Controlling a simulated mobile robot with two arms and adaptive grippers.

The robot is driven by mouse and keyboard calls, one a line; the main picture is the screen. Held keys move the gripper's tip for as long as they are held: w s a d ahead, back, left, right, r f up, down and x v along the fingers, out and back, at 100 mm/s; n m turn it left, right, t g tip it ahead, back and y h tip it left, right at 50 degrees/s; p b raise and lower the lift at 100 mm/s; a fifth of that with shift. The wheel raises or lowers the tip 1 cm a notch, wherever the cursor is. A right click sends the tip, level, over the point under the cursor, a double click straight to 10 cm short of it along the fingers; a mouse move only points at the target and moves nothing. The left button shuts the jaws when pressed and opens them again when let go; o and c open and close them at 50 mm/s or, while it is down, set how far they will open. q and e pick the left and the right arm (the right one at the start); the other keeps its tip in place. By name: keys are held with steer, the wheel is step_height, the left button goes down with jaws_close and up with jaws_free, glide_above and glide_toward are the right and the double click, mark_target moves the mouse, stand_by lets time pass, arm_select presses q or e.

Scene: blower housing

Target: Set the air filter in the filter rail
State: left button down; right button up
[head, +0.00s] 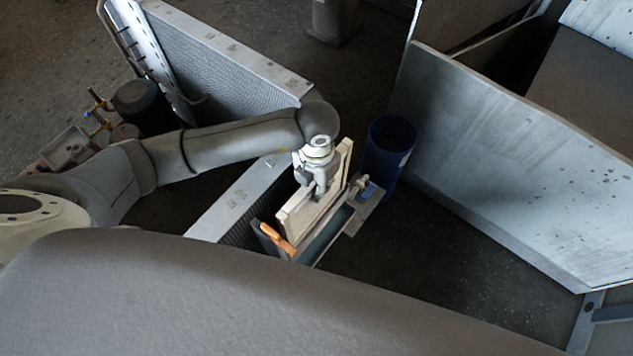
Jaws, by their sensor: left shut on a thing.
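The air filter (297,222), a flat panel with a cream frame, stands on edge in the middle of the head view. My left gripper (317,190) is over its middle, shut on it. The gripper hides part of the filter's face and upper edge. The filter is right beside a dark panel or holder (326,237); I cannot tell whether it rests in it or hangs just above. I cannot make out the filter rail for sure; a large open metal housing (500,150) stands at the right. My right gripper is not in view.
A blue bin (388,155) stands just behind the filter, near the housing. An orange-handled tool (278,239) and a small ledge with small items (368,196) are close to the filter. Finned metal units (225,65) stand at the back left. Floor at lower right is clear.

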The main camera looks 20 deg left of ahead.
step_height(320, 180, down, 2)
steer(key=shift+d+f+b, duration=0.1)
steer(key=shift+b, duration=0.85)
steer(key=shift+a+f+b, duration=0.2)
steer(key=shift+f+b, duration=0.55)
steer(key=shift+b, duration=0.05)
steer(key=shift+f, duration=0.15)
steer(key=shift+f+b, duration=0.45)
steer(key=shift+b, duration=0.1)
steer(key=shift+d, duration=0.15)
